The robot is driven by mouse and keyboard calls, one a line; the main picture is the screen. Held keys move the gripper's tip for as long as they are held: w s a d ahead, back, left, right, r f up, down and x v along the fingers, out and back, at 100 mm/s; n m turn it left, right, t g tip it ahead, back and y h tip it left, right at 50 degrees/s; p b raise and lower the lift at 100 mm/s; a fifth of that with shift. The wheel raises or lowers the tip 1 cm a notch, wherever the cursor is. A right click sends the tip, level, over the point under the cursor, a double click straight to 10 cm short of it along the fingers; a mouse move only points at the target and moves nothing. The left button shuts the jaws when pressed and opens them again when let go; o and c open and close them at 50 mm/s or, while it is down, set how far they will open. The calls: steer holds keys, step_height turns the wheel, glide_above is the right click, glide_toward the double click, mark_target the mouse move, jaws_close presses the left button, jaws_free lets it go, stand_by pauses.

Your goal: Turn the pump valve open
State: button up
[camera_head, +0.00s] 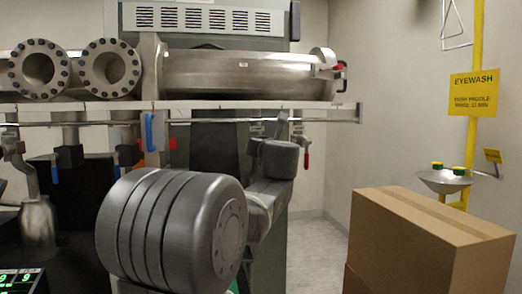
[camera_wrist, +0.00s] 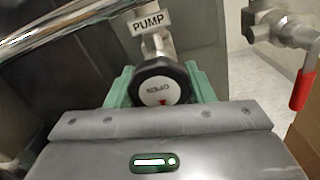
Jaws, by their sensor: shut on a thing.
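The pump valve (camera_wrist: 160,88) shows in the wrist view as a round black knob with a pale face, dark lettering that looks upside down, and a small red mark near its lower edge. A white PUMP label (camera_wrist: 147,23) is above it, beside the metal pipe. My gripper (camera_wrist: 160,82) has green fingers on the left and right sides of the knob and is shut on it. In the head view my arm covers the knob and fingers, so I cannot see them there.
A red-handled lever valve (camera_wrist: 303,90) is right of the knob. A steel vacuum tube (camera_head: 250,75) lies on the shelf above a horizontal rail (camera_head: 330,119). A cardboard box (camera_head: 410,235) stands at right near the eyewash basin (camera_head: 443,181). Some floor shows between the box and my arm.

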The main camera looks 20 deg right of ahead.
steer(key=shift+f, duration=0.1)
stand_by(0.3)
steer(key=o, duration=1)
steer(key=shift+c, duration=0.2)
steer(key=v, duration=1.4)
steer(key=shift+w+d, duration=0.15)
steer(key=shift+w, duration=0.05)
steer(key=x, duration=1.3)
steer(key=shift+w, duration=0.3)
